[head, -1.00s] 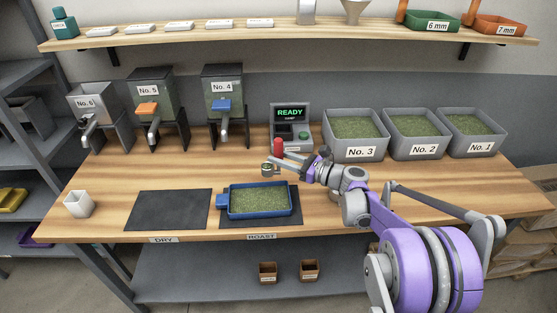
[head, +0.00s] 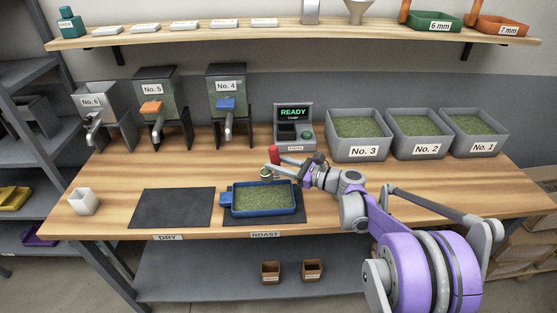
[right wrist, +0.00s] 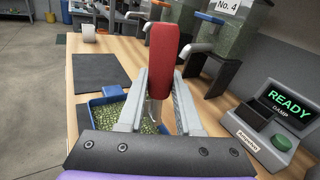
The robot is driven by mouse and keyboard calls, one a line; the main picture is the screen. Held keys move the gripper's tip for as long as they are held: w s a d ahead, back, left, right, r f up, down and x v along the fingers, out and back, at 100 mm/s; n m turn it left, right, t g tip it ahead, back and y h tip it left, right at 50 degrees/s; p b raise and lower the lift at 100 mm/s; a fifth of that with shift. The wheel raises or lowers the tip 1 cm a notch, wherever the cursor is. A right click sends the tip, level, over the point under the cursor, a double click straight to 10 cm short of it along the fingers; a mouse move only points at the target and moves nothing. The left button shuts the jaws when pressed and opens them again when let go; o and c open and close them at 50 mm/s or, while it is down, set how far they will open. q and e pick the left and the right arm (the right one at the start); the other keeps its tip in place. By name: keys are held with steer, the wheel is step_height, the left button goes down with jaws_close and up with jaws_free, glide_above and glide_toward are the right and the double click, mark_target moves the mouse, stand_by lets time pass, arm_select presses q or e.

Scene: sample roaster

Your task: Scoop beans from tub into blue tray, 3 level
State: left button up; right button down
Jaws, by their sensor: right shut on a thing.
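My right gripper (head: 279,166) is shut on the red handle (right wrist: 163,60) of a scoop, which stands up between the fingers. In the head view the small scoop cup (head: 266,172) hangs just behind the blue tray's back edge, with something greenish in it. The blue tray (head: 266,214) lies on the ROAST mat and holds a layer of green beans. It also shows below the fingers in the right wrist view (right wrist: 96,103). Grey tubs No. 3 (head: 345,150), No. 2 (head: 400,150) and No. 1 (head: 460,148) hold green beans. My left gripper is out of view.
Hoppers No. 4 (head: 227,100), No. 5 (head: 155,95) and No. 6 (head: 91,102) line the back left. The dark DRY mat (head: 172,208) is bare. A white cup (head: 83,201) stands at the left.

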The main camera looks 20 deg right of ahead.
steer(key=s+a+f+n+h, duration=0.1)
steer(key=a+f+n+h, duration=0.1)
steer(key=n, duration=0.2)
steer(key=s+a+f+n+h, duration=0.1)
steer(key=a+f+n+h, duration=0.1)
steer(key=n, duration=0.3)
steer(key=s+a+f+n+h, duration=0.1)
steer(key=a+f+n+h, duration=0.1)
steer(key=a+n, duration=0.1)
steer(key=shift+s+f+n+p, duration=0.15)
steer(key=shift+f+n+p, duration=0.2)
steer(key=shift+n, duration=0.45)
steer(key=n, duration=0.1)
steer(key=f+n+t+h, duration=0.1)
steer(key=a+n, duration=0.1)
steer(key=shift+s+f+h, duration=0.25)
steer(key=shift+f+h, duration=0.05)
steer(key=shift+h, duration=0.1)
stand_by(0.6)
step_height(320, 180, up, 3)
steer(key=shift+p, duration=0.8)
